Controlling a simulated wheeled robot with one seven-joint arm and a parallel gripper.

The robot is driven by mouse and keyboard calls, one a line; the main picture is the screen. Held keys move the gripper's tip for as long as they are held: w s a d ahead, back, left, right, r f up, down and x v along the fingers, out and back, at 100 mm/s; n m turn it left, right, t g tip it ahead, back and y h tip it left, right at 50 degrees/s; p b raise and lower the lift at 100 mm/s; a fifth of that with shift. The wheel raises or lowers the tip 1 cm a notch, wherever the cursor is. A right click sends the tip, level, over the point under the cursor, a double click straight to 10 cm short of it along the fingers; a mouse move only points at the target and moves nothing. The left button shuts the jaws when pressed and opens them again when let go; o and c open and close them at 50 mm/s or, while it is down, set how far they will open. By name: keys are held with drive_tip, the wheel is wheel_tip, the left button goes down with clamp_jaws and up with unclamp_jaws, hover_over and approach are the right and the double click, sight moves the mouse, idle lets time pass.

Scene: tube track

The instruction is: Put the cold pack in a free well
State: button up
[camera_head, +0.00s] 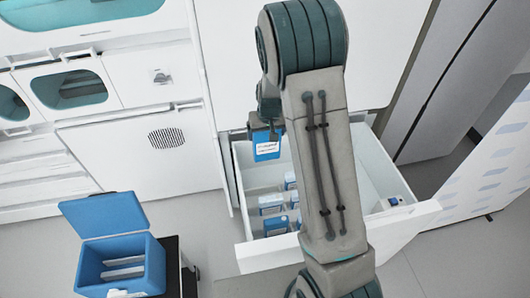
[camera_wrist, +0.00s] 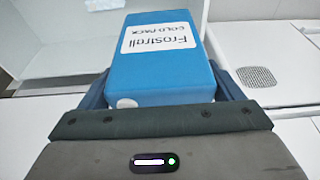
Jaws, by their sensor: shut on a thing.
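My gripper (camera_wrist: 165,95) is shut on a blue cold pack (camera_wrist: 165,72) with a white "Frostroll COLD PACK" label. In the head view the cold pack (camera_head: 267,150) hangs over the far left part of an open white drawer (camera_head: 240,190), apart from the packs inside. A blue cooler box (camera_head: 120,262) with its lid open stands at the lower left; white pieces show inside it. Several blue-and-white packs (camera_head: 272,204) stand in the drawer. My arm hides the middle of the drawer, and I cannot make out separate wells.
The cooler box rests on a dark stand (camera_head: 178,275). White cabinets (camera_head: 140,150) line the back wall. A tall grey panel (camera_head: 425,85) and a white panel with blue squares (camera_head: 490,165) stand at the right. Floor shows between cooler and drawer.

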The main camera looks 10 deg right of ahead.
drive_tip(key=shift+s+b+x, duration=0.15)
drive_tip(key=shift+b+x, duration=1.85)
drive_tip(key=shift+x, duration=1.15)
drive_tip(key=shift+s+b+x, duration=0.2)
drive_tip(key=shift+b+x, duration=1.75)
drive_tip(key=shift+x, duration=1.25)
drive_tip(key=shift+d+f, duration=0.1)
drive_tip(key=shift+f, duration=0.1)
wheel_tip(320, 180, down, 9)
drive_tip(key=b, duration=0.7)
drive_tip(key=shift+r, duration=0.15)
drive_tip(key=shift+s+b, duration=0.1)
drive_tip(key=shift+b, duration=0.2)
drive_tip(key=shift+f+b, duration=1.35)
drive_tip(key=shift+f, duration=0.5)
drive_tip(key=shift+f+b, duration=1)
drive_tip(key=shift+f, duration=0.15)
